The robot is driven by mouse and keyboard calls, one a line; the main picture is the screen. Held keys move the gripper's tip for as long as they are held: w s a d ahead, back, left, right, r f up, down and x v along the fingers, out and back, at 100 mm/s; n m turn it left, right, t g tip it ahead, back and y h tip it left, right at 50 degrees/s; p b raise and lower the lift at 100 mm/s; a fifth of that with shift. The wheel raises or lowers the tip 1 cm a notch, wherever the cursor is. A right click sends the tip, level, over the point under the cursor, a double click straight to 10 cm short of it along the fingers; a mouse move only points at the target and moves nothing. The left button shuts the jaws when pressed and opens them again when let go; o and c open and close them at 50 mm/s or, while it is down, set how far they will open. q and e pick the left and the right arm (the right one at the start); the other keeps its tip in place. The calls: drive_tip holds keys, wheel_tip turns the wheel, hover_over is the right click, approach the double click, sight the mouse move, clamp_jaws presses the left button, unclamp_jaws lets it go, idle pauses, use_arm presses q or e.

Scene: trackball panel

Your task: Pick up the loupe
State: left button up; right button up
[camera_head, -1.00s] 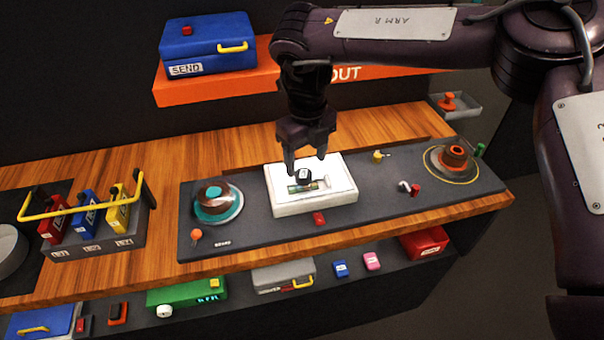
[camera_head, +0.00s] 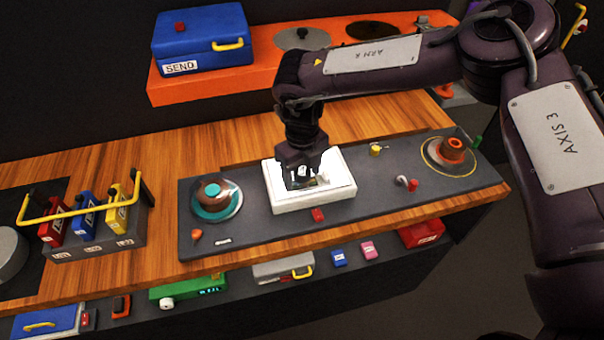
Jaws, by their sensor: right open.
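The loupe appears to be the small dark piece (camera_head: 303,172) on the white lit box (camera_head: 338,194), which is set on the dark panel. My right gripper (camera_head: 304,183) comes down from above with its jaws open. Its fingers are low over the box and around or just in front of the dark piece, hiding much of it. I cannot tell whether they touch it. A small clear and greenish thing beside the dark piece is partly hidden. My left gripper is not in view.
On the panel, a teal and brown trackball (camera_head: 214,199) is left of the box and an orange knob (camera_head: 453,149) is right. A red button (camera_head: 318,215) is at the box's front. A rack of coloured cases (camera_head: 90,222) stands farther left.

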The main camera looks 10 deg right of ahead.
drive_tip(key=shift+s, duration=0.1)
drive_tip(key=shift+c, duration=0.9)
drive_tip(key=c, duration=1)
drive_tip(key=shift+o, duration=0.2)
drive_tip(key=shift+r, duration=0.1)
